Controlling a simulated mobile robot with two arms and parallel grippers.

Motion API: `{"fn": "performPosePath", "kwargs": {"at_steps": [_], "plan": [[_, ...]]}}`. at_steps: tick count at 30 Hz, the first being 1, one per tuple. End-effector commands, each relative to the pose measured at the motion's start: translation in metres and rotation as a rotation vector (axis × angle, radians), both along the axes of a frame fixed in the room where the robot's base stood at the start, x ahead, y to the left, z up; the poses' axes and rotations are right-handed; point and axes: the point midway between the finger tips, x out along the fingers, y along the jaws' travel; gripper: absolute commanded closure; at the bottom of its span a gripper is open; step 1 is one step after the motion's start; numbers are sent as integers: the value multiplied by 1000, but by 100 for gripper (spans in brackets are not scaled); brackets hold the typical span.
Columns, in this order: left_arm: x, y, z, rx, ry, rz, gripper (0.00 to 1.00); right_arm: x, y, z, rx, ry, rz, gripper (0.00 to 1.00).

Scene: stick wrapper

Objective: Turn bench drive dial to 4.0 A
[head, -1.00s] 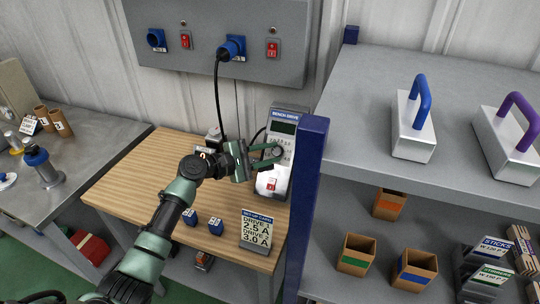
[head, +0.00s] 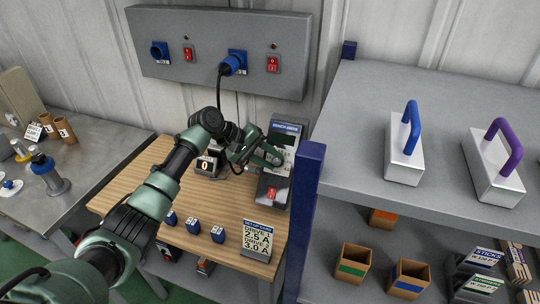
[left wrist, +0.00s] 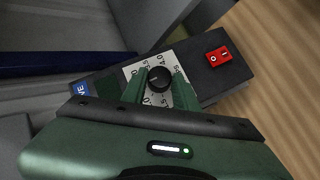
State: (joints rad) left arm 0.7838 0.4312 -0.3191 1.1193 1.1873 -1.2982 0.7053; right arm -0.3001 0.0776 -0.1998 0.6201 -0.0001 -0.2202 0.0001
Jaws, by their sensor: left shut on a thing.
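The bench drive (head: 270,191) is a dark upright box with a blue "BENCH-DRIVE" header and a pale scale plate, on the wooden bench near the blue post. Its black round dial (left wrist: 158,79) shows in the left wrist view, with scale numbers around it. My left gripper (head: 275,159) is green and shut on the dial, one finger on each side of it, also in the left wrist view (left wrist: 157,83). In the head view the fingers hide the dial. My right gripper is not in view.
A red rocker switch (left wrist: 218,55) sits on the drive's face. A small meter (head: 207,164) shows 0. A blue post (head: 304,190) stands close right.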

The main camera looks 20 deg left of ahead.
Motion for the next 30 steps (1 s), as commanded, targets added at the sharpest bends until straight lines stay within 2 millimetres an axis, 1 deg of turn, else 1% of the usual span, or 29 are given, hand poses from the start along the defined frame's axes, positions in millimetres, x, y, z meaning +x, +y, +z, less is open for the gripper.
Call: {"fn": "performPosePath", "kwargs": {"at_steps": [1,3,18,30], "plan": [[2,-1,7,36,-4,-25,100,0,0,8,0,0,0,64],[2,-2,7,90,-5,-64,100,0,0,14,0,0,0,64],[4,-9,10,479,-17,-337,100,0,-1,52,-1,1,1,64],[5,-16,11,790,-29,-556,100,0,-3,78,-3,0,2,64]]}}
